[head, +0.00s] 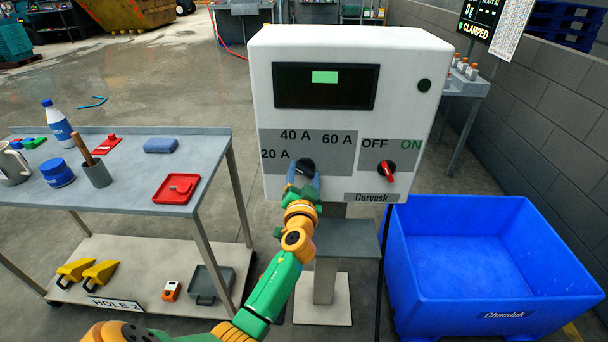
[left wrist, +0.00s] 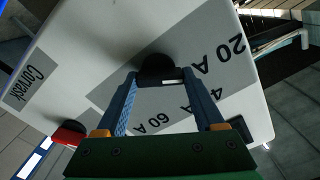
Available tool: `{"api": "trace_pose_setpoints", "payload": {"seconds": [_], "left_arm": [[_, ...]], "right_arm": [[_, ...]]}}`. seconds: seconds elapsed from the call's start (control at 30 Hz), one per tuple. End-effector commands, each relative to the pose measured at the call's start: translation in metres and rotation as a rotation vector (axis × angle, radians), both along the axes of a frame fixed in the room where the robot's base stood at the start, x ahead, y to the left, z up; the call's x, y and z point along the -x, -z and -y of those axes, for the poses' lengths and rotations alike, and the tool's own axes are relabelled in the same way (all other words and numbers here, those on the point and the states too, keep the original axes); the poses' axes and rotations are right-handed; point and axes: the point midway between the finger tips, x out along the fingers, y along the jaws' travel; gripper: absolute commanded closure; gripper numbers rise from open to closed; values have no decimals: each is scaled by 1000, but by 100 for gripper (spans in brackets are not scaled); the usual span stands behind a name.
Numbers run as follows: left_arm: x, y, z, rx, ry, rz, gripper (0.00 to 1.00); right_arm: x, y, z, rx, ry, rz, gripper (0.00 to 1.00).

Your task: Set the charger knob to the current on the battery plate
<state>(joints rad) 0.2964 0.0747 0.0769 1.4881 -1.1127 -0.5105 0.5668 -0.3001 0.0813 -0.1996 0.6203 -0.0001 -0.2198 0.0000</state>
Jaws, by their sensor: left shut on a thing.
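The charger (head: 350,110) is a white box on a post, with a dark display holding a green patch. Its black current knob (head: 306,166) sits below the labels 20 A, 40 A and 60 A on a grey panel. My left gripper (head: 304,182) is shut on this knob, its blue fingers on either side. The left wrist view shows the black knob (left wrist: 156,66) between the fingertips, with a small white mark; which label it points to I cannot tell. No battery plate with a readable current shows. My right gripper is not in view.
A red OFF/ON switch (head: 387,171) is right of the current knob. A blue bin (head: 490,302) stands at the lower right. A grey trolley (head: 120,199) with a bottle, cups and red items is on the left. A grey block wall (head: 550,100) runs along the right.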

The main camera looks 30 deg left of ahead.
Motion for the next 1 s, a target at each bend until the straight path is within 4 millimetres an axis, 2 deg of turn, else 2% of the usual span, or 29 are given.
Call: {"api": "trace_pose_setpoints", "payload": {"seconds": [1.0], "left_arm": [[0,-1,1,-585,-1,-359,86]], "right_arm": [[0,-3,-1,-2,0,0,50]]}}
